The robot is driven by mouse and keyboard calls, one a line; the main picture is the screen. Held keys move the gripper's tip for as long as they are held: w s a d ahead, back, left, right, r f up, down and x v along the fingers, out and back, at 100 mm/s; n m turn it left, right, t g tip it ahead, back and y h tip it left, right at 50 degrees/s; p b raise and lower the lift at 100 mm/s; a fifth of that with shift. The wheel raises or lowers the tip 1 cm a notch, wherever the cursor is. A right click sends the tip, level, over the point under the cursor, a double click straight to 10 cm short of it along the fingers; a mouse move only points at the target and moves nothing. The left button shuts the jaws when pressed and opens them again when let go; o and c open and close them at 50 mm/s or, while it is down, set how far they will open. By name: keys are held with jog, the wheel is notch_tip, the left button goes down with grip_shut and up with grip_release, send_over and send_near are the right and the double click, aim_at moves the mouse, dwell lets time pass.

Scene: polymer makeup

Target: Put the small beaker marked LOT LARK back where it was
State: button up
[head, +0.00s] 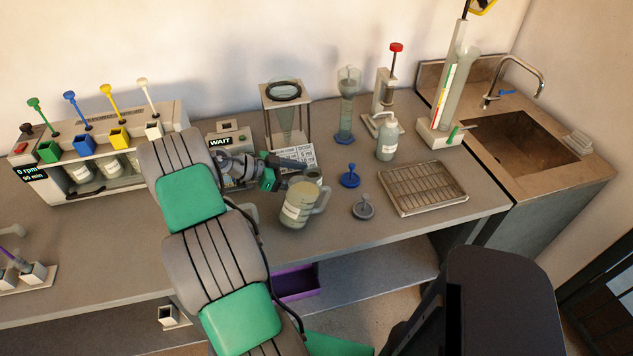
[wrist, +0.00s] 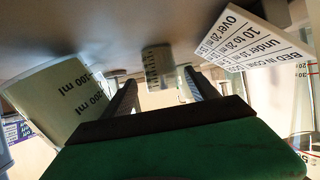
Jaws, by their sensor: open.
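A small beaker (wrist: 157,65) with scale marks shows just beyond and between my fingertips in the wrist view; no LOT LARK marking is readable on it. In the head view a small vessel (head: 314,177), probably the same one, stands behind the large jug, partly hidden by it. My gripper (wrist: 161,80) is open, with nothing clearly held between its fingers. In the head view my gripper (head: 300,164) is low over the bench, beside the printed card. I cannot tell whether the fingers touch the beaker.
The large handled jug (head: 297,208) stands close in front of my gripper; its 100 and 200 ml marks show in the wrist view (wrist: 62,98). A printed card (wrist: 250,42) is close on the other side. Blue (head: 349,178) and grey (head: 362,209) stands and a wire tray (head: 424,188) lie right.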

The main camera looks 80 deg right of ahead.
jog(key=v, duration=0.6)
